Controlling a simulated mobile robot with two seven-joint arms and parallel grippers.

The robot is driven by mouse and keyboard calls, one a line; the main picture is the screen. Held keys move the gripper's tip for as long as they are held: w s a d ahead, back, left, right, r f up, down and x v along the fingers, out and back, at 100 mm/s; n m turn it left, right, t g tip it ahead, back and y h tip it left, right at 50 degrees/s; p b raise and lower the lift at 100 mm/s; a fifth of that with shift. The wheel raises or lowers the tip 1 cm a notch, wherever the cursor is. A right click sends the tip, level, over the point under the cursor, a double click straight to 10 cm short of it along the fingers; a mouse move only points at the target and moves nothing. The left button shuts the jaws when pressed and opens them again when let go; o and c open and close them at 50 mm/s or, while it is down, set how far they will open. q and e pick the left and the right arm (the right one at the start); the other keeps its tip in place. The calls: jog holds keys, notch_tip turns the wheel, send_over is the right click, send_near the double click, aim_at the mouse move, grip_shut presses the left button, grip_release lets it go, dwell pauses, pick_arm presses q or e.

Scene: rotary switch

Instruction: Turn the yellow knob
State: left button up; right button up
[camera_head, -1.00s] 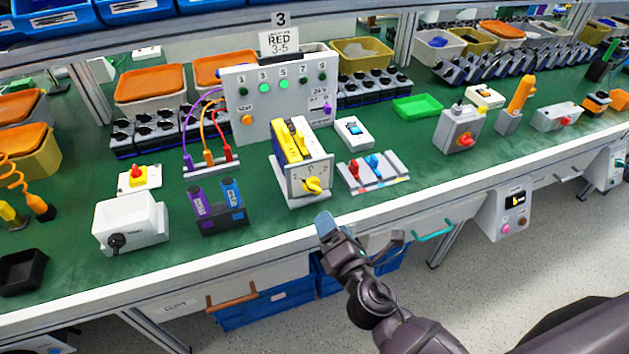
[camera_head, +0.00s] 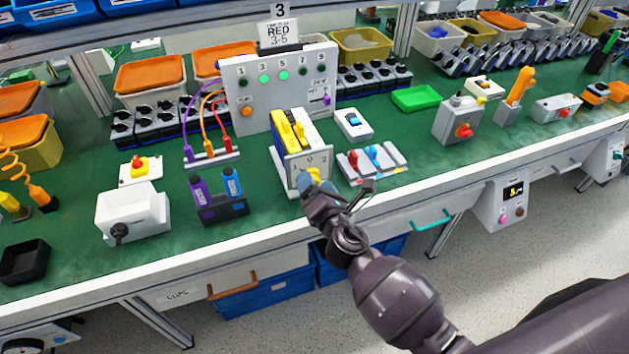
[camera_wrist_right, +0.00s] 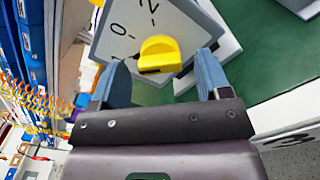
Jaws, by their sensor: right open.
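The yellow knob (camera_wrist_right: 158,54) is on the grey front plate (camera_wrist_right: 195,25) of the rotary switch, marked 1, 0 and 2. In the head view the knob (camera_head: 313,174) is partly hidden by my right gripper (camera_head: 306,184). In the right wrist view my right gripper (camera_wrist_right: 160,83) is open, with blue fingertips on both sides below the knob. The knob is between their lines, a little ahead of the tips, and I see no contact. My left gripper is not in view.
A block with red and blue levers (camera_head: 372,162) stands close to the right of the switch. A holder with purple and blue items (camera_head: 218,200) stands to the left. A panel with green lights (camera_head: 280,90) rises behind. The bench's front edge (camera_head: 265,238) runs below.

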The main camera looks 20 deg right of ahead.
jog(key=shift+w, duration=0.6)
jog(key=shift+c, duration=0.4)
jog(key=c, duration=0.8)
jog(key=shift+c, duration=0.2)
